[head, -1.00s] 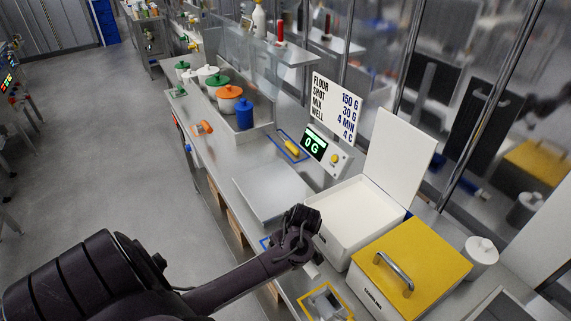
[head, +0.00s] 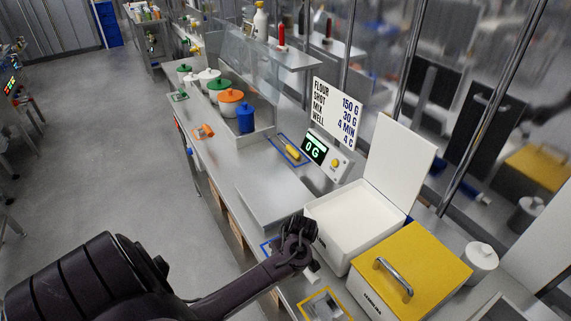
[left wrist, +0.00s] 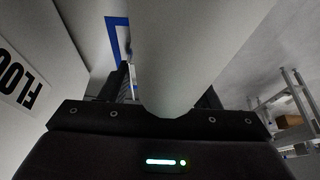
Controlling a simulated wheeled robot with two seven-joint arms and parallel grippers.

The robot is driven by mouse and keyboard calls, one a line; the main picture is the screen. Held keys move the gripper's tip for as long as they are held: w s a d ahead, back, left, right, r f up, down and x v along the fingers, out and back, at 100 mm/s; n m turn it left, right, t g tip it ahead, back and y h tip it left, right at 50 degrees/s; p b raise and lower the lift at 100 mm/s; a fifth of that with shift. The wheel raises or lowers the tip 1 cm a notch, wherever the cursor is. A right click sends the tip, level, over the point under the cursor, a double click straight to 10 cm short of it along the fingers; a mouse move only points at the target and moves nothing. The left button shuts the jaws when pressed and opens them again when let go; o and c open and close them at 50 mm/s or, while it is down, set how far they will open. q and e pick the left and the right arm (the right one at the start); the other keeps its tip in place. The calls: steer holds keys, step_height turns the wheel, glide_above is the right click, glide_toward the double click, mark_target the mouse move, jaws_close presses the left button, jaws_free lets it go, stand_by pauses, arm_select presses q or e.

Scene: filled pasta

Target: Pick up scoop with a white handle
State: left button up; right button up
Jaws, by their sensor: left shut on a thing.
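My left gripper (head: 305,262) comes in from the left, low over the counter beside the white open bin. In the left wrist view its dark fingers (left wrist: 168,98) are shut on a thick pale rounded bar, which I take to be the white handle (left wrist: 178,50) of the scoop. In the head view a small white piece (head: 313,272) shows just below the gripper. The scoop's bowl is hidden. A blue outlined mark (head: 267,246) lies next to the gripper, and a blue corner also shows in the left wrist view (left wrist: 112,40). My right gripper is not in view.
The white bin (head: 322,233) has its lid raised. A yellow-lidded bin (head: 430,262) stands to its right. A yellow-outlined spot (head: 306,301) holds a metal item. A scale display (head: 316,150), a yellow-handled item (head: 291,150) and lidded jars (head: 231,108) stand further back.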

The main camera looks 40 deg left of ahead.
arm_select(q)
steer(key=shift+r, duration=0.15)
step_height(320, 180, up, 20)
steer(key=b, duration=0.1)
steer(key=shift+b, duration=0.4)
stand_by(0.4)
